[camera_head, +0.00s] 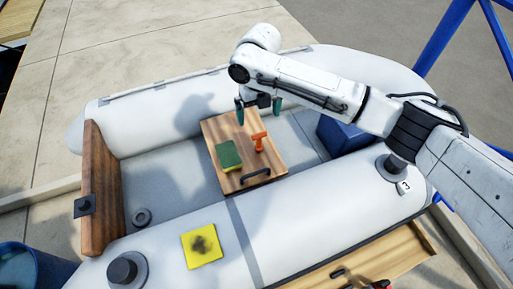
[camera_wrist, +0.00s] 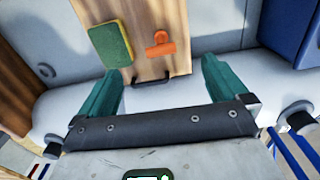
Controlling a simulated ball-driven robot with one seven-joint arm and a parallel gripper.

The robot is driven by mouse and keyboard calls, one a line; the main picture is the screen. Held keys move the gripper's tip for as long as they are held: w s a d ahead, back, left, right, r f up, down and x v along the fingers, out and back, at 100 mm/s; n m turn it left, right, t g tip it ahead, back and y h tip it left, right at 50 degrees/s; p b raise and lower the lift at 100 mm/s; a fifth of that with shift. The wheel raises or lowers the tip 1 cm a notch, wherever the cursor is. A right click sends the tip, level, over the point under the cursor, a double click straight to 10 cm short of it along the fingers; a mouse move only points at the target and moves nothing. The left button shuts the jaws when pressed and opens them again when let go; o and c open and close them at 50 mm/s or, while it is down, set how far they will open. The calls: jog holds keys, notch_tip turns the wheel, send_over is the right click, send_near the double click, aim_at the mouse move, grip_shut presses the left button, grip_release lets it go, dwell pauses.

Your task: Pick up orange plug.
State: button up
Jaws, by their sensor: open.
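The orange plug (camera_head: 259,141) lies on a wooden board (camera_head: 270,165) inside the inflatable boat. It has a wide head and a short stem. In the wrist view the plug (camera_wrist: 160,45) shows beyond my fingers, right of a green and yellow sponge (camera_wrist: 111,44). My gripper (camera_head: 259,112) hangs above the far part of the board, with its green fingers apart and nothing between them. In the wrist view the open gripper (camera_wrist: 160,85) frames the board's handle end. The plug is clear of the fingers and fully visible.
The sponge (camera_head: 228,156) lies left of the plug. A dark handle (camera_head: 256,176) is at the board's near edge. A blue box (camera_head: 345,135) stands at the right. A yellow cloth (camera_head: 202,245) with a dark stain lies on the near tube. The boat floor (camera_head: 165,180) at left is mostly free.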

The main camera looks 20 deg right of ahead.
aim_at(259, 133)
jog(key=shift+s+d+f, duration=0.15)
jog(key=shift+d+f, duration=0.05)
jog(key=shift+f, duration=0.2)
jog(key=f, duration=1)
jog(key=shift+a+f, duration=0.15)
jog(key=shift+a, duration=0.05)
jog(key=shift+c, duration=0.3)
jog(key=c, duration=1)
